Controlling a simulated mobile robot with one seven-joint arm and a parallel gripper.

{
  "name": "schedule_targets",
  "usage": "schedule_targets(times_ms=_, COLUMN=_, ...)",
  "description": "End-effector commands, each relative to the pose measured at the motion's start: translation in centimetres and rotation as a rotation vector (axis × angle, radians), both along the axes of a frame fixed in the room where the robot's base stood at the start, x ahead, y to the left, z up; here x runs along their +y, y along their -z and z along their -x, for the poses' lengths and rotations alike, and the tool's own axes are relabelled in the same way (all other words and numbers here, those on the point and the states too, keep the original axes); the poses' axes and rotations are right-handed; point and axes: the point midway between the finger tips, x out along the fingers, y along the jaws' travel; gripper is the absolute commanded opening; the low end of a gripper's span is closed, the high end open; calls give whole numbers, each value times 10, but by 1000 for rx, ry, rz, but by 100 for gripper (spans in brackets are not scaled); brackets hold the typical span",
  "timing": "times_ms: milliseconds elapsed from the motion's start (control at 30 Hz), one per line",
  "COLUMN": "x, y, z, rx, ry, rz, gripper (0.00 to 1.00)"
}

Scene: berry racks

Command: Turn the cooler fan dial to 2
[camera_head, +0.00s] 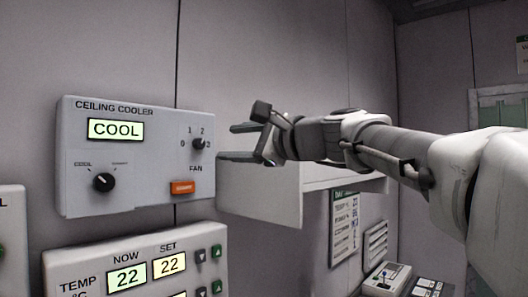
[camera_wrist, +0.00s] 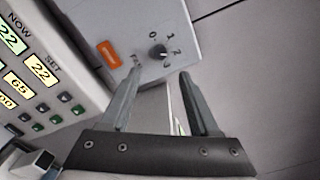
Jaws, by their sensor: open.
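The ceiling cooler panel (camera_head: 140,190) is a pale box on the wall with a lit COOL display. Its black fan dial (camera_head: 198,144) sits at the upper right, with the marks 0, 1, 2 and 3 around it. The pointer seems to face right, toward 3, but it is too small to be sure. My gripper (camera_head: 230,142) is open and empty, just right of the dial and apart from it. In the wrist view the dial (camera_wrist: 158,51) shows beyond the fingertips (camera_wrist: 160,73), roughly between them.
An orange button (camera_head: 182,187) sits below the dial; a second black dial (camera_head: 103,181) is at the panel's lower left. A temperature panel (camera_head: 65,262) with green and grey buttons is below. A pale box-like ledge (camera_head: 260,195) stands out from the wall under my gripper.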

Motion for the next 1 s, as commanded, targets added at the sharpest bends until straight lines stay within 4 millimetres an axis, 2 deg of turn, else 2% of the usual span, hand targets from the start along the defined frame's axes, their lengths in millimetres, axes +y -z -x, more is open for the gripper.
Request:
schedule_targets(times_ms=33, x=-10, y=2, z=9, rx=-3, ry=3, rz=0, gripper=62)
schedule_targets(times_ms=200, x=-36, y=1, z=33, rx=-1, ry=2, rz=-1, gripper=62)
schedule_targets(times_ms=400, x=-54, y=0, z=48, rx=1, ry=0, rz=-1, gripper=62)
schedule_targets(times_ms=1000, x=-58, y=1, z=52, rx=1, ry=0, rz=2, gripper=62)
